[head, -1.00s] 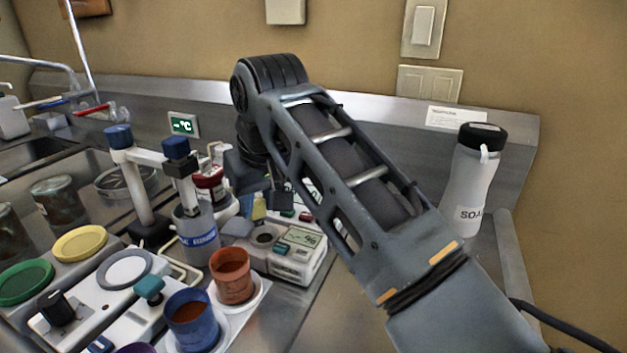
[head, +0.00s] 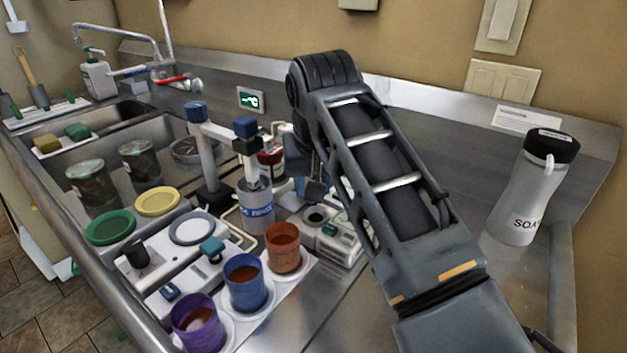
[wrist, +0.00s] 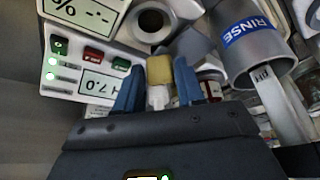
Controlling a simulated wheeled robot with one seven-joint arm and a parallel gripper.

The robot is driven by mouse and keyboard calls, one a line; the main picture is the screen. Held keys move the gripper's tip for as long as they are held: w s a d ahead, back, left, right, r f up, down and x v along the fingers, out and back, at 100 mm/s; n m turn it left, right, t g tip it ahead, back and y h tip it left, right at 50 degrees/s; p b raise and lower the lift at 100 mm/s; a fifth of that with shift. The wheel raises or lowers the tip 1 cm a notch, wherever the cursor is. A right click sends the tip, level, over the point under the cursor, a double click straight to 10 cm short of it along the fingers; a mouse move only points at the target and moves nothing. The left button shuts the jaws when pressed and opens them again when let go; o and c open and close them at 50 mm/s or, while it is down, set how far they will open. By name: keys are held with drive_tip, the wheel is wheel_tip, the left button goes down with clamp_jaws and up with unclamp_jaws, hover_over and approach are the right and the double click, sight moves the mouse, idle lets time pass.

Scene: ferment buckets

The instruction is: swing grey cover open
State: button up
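A grey flap-like piece (head: 290,201), perhaps the grey cover, is beside the round dark well (head: 315,217) of the white meter (head: 340,238). In the wrist view, the grey piece (wrist: 192,45) is beside the well (wrist: 150,20), which is uncovered. I cannot make out its hinge. My gripper (head: 313,188) points down behind the meter, partly hidden by my arm. In the wrist view, the blue fingers of my gripper (wrist: 158,75) are apart. A yellow-capped bottle (wrist: 159,68) shows between them; I see no clear grip on it.
A grey RINSE cup (head: 256,208) stands left of the meter, with a white post stand (head: 205,160) behind. Orange (head: 284,248), blue (head: 245,282) and purple (head: 198,322) cups stand in front. A soap bottle (head: 527,195) is at right. Bare steel lies right of the meter.

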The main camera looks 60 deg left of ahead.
drive_tip(key=o, duration=0.3)
drive_tip(key=shift+v, duration=3.9)
